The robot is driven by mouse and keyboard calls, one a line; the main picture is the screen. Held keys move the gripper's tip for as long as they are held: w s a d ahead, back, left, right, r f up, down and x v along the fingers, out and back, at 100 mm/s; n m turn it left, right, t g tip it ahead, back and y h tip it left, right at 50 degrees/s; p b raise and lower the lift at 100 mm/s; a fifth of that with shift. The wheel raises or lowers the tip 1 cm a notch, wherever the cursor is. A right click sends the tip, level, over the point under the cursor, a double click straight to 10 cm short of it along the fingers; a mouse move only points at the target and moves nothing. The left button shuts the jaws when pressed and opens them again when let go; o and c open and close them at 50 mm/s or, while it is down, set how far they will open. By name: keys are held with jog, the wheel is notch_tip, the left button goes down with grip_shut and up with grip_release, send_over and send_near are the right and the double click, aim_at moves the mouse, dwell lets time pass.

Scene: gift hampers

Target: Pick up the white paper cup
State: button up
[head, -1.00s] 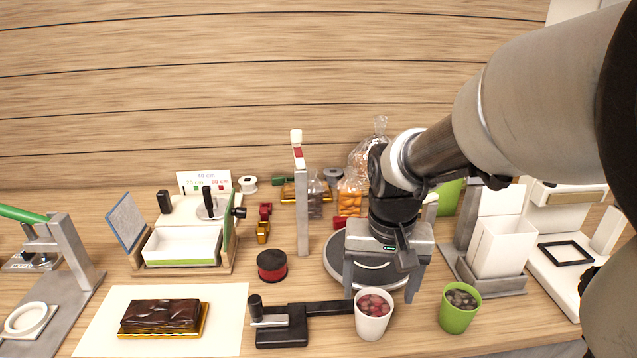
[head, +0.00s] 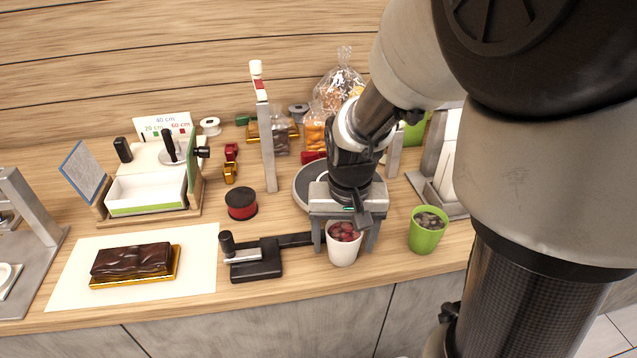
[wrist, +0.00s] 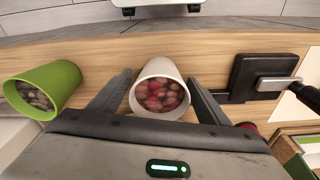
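The white paper cup (head: 343,245) stands upright near the front edge of the table, filled with dark red round pieces. It also shows in the wrist view (wrist: 160,72), between the two fingers. My gripper (head: 345,240) is open around the cup, one finger on each side.
A green cup (head: 428,232) with grey pieces stands right of the white cup. A black lever tool (head: 257,262) stands close on the left. A round grey turntable (head: 304,186) is behind. A chocolate cake (head: 133,262) lies on white paper (head: 200,255) at left.

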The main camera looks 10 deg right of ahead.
jog(key=c, duration=0.9)
jog(key=shift+r, duration=0.2)
jog(key=shift+c, duration=0.2)
jog(key=shift+r+p, duration=1.2)
jog(key=shift+r, duration=3.5)
jog(key=shift+r, duration=0.1)
jog(key=o, duration=0.6)
jog(key=shift+c, duration=0.2)
jog(key=c, duration=0.6)
